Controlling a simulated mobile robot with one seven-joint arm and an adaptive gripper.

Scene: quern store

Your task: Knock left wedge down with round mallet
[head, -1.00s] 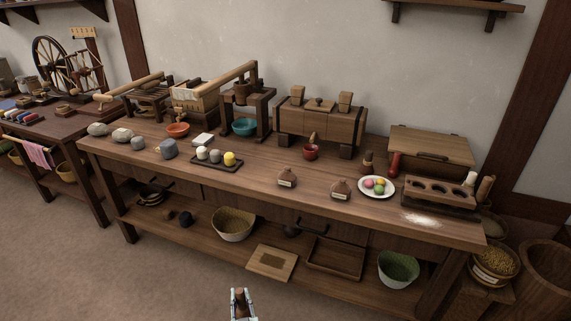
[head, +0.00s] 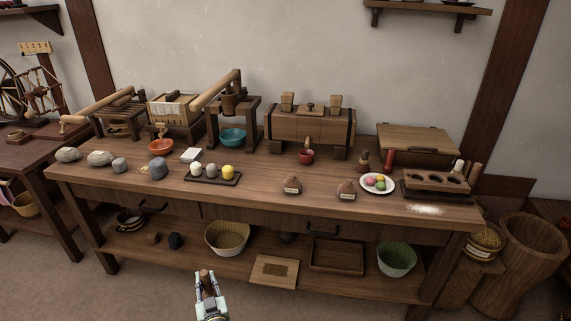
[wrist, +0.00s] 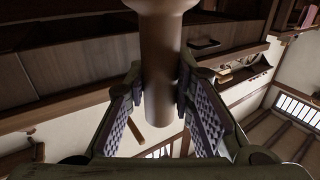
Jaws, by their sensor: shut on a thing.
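The wooden wedge press (head: 311,130) stands at the back of the bench, with dark bands at its ends. My gripper (head: 206,284) is low in front of the bench, well away from the press. It is shut on a brown turned wooden handle (wrist: 160,75), apparently the round mallet's. The handle widens at the top edge of the wrist view; the mallet's head is not clearly seen.
A white plate (head: 391,187) with coloured balls lies to the right. A lever press (head: 233,110) stands left of the wedge press. The floor before the bench is clear.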

